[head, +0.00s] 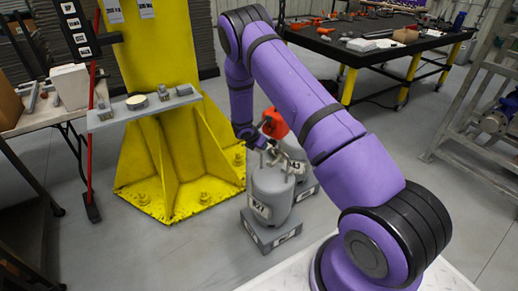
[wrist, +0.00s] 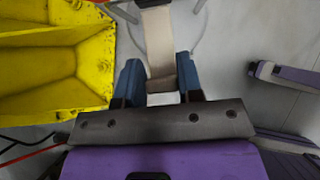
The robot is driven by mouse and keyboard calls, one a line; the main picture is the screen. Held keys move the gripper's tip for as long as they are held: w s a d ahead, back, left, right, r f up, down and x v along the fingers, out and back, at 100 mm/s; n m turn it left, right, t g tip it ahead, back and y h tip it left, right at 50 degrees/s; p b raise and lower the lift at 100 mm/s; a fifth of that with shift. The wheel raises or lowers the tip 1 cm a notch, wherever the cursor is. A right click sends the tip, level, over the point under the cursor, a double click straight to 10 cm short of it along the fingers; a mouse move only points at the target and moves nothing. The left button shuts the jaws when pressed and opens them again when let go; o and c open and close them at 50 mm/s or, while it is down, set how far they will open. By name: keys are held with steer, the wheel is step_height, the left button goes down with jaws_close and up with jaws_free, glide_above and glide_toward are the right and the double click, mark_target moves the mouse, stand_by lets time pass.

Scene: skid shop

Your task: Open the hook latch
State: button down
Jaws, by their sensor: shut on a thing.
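A grey canister (head: 270,195) with a white label stands upright on a grey block in the head view. My gripper (head: 268,148) is at the top of this canister, small and partly hidden by my arm. In the wrist view my gripper (wrist: 159,82) has its two blue fingers on either side of a pale, flat bar (wrist: 159,45). The fingers are shut on the bar's near end. The bar runs up and away over a round grey outline. I take the bar to be the hook latch, but its hook end is not clear.
A second canister stands behind the first, with a red part (head: 274,123) above. A yellow column (head: 165,90) with a wide base and small grey shelf (head: 145,107) stands to the left. A black-topped bench (head: 375,50) is at the back.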

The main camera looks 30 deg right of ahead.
steer(key=shift+w+d+r, duration=0.25)
steer(key=shift+d+r, duration=0.25)
steer(key=shift+d, duration=0.05)
steer(key=shift+d+r, duration=0.1)
steer(key=shift+d, duration=0.05)
stand_by(0.5)
stand_by(1.1)
steer(key=c, duration=0.8)
jaws_free()
steer(key=shift+o, duration=0.2)
steer(key=shift+s+a+r, duration=0.1)
steer(key=shift+a+r, duration=0.15)
steer(key=shift+a, duration=0.15)
steer(key=v, duration=0.9)
steer(key=shift+a+r, duration=0.15)
steer(key=shift+r, duration=0.2)
steer(key=shift+s, duration=0.1)
